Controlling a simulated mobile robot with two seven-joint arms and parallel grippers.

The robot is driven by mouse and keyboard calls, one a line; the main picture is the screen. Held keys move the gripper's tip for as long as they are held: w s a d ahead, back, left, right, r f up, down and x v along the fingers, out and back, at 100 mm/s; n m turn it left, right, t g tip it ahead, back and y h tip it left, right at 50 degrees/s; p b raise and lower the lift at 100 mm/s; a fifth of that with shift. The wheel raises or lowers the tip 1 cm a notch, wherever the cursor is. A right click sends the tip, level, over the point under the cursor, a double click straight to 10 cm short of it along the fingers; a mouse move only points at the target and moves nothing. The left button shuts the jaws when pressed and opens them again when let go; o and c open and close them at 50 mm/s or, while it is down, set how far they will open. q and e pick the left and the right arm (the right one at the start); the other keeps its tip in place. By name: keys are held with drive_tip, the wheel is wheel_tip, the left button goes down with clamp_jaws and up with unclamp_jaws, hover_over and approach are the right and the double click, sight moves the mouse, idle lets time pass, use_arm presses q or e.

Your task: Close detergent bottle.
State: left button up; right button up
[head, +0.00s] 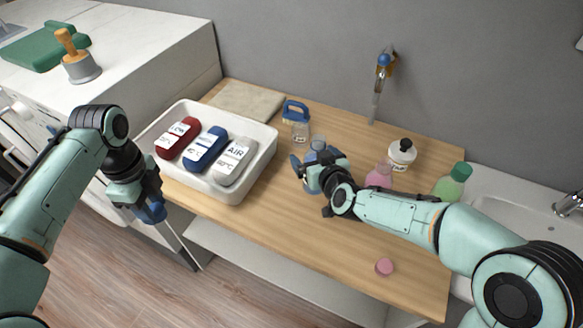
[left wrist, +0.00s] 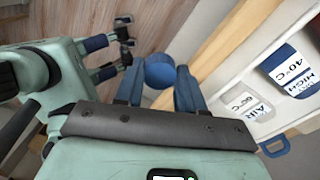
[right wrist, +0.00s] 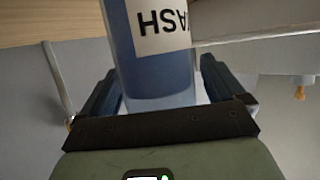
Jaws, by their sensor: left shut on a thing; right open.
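My left gripper (head: 152,213) is in front of the table's left end, away from the bottles. It is shut on a round blue cap (left wrist: 160,72), seen between its fingertips in the left wrist view. A blue bottle (head: 314,174) stands on the wooden table, partly hidden by my right gripper (head: 318,182). In the right wrist view the bottle (right wrist: 158,75) has a white label reading WASH and stands between the open fingers. I cannot tell whether the fingers touch it. The bottle's top (head: 318,142) shows no blue cap.
A white tray (head: 228,190) with red, blue and grey labelled items is left of the bottle. A pink cap (head: 384,267) lies near the front edge.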

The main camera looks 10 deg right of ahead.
drive_tip(key=shift+w+f, duration=0.1)
drive_tip(key=shift+w, duration=0.1)
drive_tip(key=c, duration=1.3)
use_arm(q)
drive_tip(key=shift+r, duration=0.1)
use_arm(e)
drive_tip(key=shift+r, duration=0.25)
